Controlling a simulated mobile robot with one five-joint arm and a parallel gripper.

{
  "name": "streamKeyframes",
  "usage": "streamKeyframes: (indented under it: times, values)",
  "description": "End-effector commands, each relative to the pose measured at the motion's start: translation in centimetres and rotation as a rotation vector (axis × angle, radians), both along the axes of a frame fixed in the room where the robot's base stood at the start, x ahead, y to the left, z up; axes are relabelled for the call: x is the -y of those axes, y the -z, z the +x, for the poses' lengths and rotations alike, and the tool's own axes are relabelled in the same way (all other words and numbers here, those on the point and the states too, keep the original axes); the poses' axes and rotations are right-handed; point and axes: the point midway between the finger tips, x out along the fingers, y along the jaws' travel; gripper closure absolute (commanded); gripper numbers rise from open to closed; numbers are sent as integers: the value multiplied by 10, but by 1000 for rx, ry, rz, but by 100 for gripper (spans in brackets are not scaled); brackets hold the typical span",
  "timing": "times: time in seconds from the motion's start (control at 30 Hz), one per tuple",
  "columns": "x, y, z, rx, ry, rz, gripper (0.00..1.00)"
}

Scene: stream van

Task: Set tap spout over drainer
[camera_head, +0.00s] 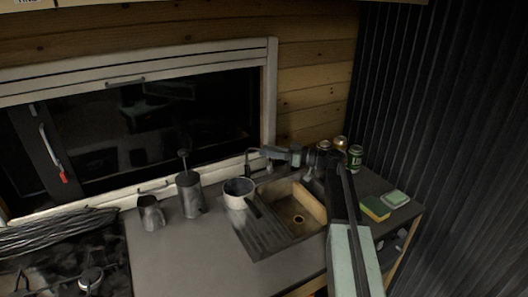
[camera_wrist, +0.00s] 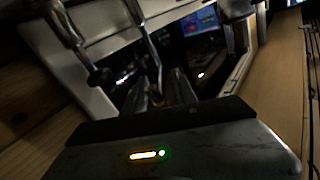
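The sink (camera_head: 298,217) is set into the worktop, with the ridged drainer (camera_head: 262,240) on its left. A thin, dark upright tap (camera_head: 247,163) stands behind the sink, by the window frame. My gripper (camera_head: 258,152) is at the tap's upper right, reaching left over the back of the worktop. In the wrist view, a thin metal tube (camera_wrist: 147,45), probably the tap, runs down towards my gripper's dark fingertips (camera_wrist: 160,92). The fingers look apart, but the dark picture hides whether they touch the tube.
A pot (camera_head: 238,193) with a dark handle stands at the drainer's back left. The front left worktop is clear.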

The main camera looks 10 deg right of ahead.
Motion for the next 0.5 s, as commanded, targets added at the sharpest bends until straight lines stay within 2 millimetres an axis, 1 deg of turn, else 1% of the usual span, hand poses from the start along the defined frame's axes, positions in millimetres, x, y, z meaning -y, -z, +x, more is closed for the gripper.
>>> streamKeyframes:
  times: [0.1, 0.37, 0.5]
  values:
    - [-10, 0, 5, 0, 0, 0, 67]
    - [-12, 0, 6, 0, 0, 0, 67]
    - [-12, 0, 6, 0, 0, 0, 100]
